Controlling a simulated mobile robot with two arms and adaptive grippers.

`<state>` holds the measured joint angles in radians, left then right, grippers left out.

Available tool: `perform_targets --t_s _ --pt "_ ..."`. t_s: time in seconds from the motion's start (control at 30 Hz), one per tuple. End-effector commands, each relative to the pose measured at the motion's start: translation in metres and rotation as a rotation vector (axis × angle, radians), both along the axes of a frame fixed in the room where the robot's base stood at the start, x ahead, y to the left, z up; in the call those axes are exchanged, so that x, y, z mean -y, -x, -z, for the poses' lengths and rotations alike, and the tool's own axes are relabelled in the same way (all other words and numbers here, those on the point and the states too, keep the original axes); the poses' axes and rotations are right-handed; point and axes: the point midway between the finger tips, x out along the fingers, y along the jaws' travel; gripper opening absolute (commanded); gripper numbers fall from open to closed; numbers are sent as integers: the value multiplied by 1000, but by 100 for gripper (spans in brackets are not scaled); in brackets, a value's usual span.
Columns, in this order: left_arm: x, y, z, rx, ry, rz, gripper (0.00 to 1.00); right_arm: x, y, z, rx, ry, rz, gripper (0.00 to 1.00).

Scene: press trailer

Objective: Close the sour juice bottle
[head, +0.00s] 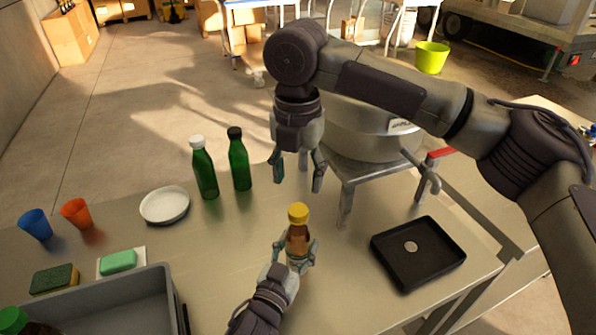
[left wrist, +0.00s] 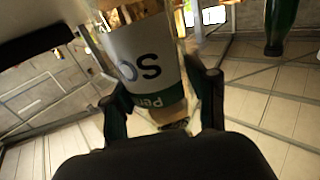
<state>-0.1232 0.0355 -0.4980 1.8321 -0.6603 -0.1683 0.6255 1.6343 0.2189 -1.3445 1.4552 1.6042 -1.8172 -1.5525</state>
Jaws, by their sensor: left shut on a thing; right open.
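My right gripper (head: 298,180) points down, open and empty, above and slightly behind the bottle, apart from the cap.
A black tray (head: 390,268) with a small pale disc (head: 410,246) is at right. Two green bottles (head: 204,172) (head: 239,160), a white plate (head: 164,207), cups (head: 36,225) (head: 76,213), sponge (head: 54,280), soap (head: 118,262) and grey bin (head: 160,285) are left. A metal vessel (head: 365,135) stands behind.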

Motion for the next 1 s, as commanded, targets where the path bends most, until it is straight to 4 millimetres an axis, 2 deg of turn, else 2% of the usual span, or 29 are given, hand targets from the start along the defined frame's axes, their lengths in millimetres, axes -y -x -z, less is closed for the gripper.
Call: perform_targets --t_s 0.1,0.23,0.7,0.87,1.0 --pt "0 0 0 0 0 0 0 0 0 -2 -1 -1 -179 59" --pt "0 0 0 0 0 0 0 1 0 -2 -2 -1 -296 59" --pt "0 0 0 0 0 0 0 1 0 -1 -2 -1 -343 59" --pt "0 0 0 0 0 0 0 1 0 14 -3 -1 -343 59" --pt "0 0 0 0 0 0 0 1 0 37 -4 0 -341 59"
